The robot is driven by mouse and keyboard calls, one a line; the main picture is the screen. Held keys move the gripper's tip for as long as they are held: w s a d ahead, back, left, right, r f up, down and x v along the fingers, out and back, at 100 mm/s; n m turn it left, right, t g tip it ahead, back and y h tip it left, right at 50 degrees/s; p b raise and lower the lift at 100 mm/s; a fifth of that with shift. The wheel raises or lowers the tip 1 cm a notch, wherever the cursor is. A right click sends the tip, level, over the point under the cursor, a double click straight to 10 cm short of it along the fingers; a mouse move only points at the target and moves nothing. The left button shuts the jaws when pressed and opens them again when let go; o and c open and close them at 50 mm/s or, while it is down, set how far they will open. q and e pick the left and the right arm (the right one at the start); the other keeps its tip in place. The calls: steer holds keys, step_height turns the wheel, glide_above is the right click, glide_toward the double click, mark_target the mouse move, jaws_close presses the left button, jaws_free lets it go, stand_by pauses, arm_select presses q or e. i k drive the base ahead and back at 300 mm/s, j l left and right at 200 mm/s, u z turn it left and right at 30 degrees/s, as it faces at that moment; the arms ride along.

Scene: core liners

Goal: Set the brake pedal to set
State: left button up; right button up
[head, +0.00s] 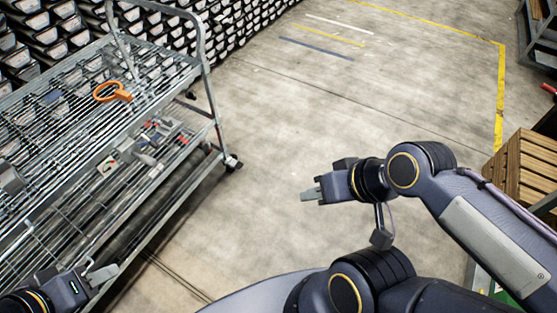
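A grey metal wire-shelf cart (207,85) fills the left side. The finger gaps of both grippers are unclear.
The cart's shelves carry an orange ring-shaped tool (112,92) and several small parts. Stacked dark bins (240,18) line the back left. Wooden crates (530,165) stand at the right. The concrete floor (340,110) between is clear, with a yellow line (501,90).

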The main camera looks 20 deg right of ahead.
mark_target(236, 165)
steer(key=z, duration=0.35)
steer(key=l+u, duration=0.1)
steer(key=u, duration=0.6)
steer(key=i+l+u, duration=0.2)
steer(key=u, duration=0.15)
steer(key=i+l+u, duration=0.1)
steer(key=l+u, duration=0.25)
steer(key=i+l+u, duration=0.1)
steer(key=l+u, duration=0.25)
steer(key=i+l, duration=0.1)
steer(key=l, duration=0.5)
steer(key=i+l+u, duration=0.15)
steer(key=l, duration=1.05)
steer(key=i+u, duration=0.05)
